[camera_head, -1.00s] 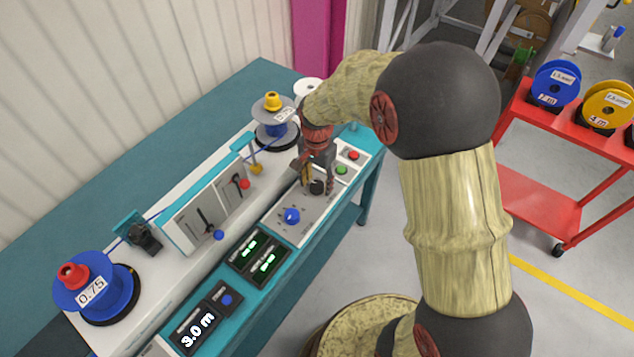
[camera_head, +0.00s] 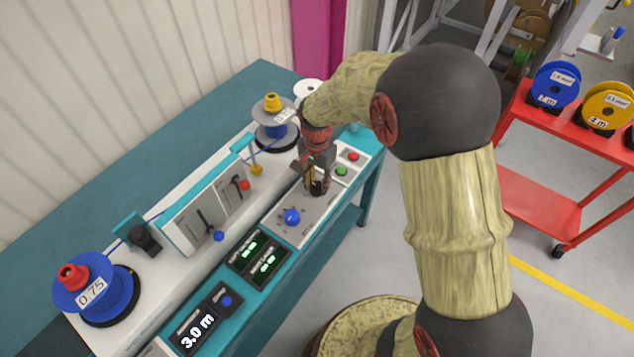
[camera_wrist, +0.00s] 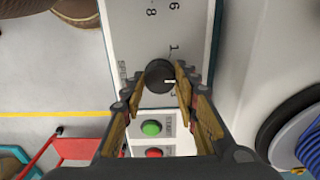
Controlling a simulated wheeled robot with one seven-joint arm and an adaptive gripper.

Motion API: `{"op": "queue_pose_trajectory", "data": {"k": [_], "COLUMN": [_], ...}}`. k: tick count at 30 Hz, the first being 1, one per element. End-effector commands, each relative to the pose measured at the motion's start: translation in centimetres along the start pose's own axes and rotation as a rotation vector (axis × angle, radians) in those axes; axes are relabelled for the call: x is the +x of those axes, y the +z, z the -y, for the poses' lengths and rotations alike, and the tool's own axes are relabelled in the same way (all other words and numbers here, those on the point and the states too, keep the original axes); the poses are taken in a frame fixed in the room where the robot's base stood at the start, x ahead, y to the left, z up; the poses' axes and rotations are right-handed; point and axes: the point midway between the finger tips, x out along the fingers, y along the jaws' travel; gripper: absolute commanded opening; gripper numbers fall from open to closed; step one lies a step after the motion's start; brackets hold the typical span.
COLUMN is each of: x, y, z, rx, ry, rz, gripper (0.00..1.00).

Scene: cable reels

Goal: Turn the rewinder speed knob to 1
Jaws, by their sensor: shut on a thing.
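The rewinder speed knob (camera_wrist: 159,76) is a round black knob with a light pointer mark, on a light panel with printed numbers around it. In the wrist view the numeral 1 is printed just past it, with 6 and 8 farther along. My gripper (camera_wrist: 160,88) has its two fingers closed on either side of the knob. In the head view my gripper (camera_head: 316,188) points down over the knob, which it largely hides. I cannot tell for certain which number the pointer faces.
Green (camera_head: 342,170) and red (camera_head: 353,156) buttons sit close to my gripper. A blue knob (camera_head: 292,217) is on the same panel. A grey reel (camera_head: 277,130) and a blue reel (camera_head: 85,284) stand on the machine. A red cart (camera_head: 540,187) is at right.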

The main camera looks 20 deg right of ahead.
Motion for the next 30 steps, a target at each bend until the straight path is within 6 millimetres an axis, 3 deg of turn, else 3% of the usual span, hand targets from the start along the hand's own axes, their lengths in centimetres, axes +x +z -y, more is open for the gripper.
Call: {"op": "queue_pose_trajectory", "data": {"k": [11, 30], "x": [-0.18, -0.25], "y": [0.00, 0.01], "z": [0.01, 0.00], "rx": [-0.094, -0.657], "ry": [0.000, 0.000], "rz": [0.000, 0.000], "gripper": [0.05, 0.05]}}
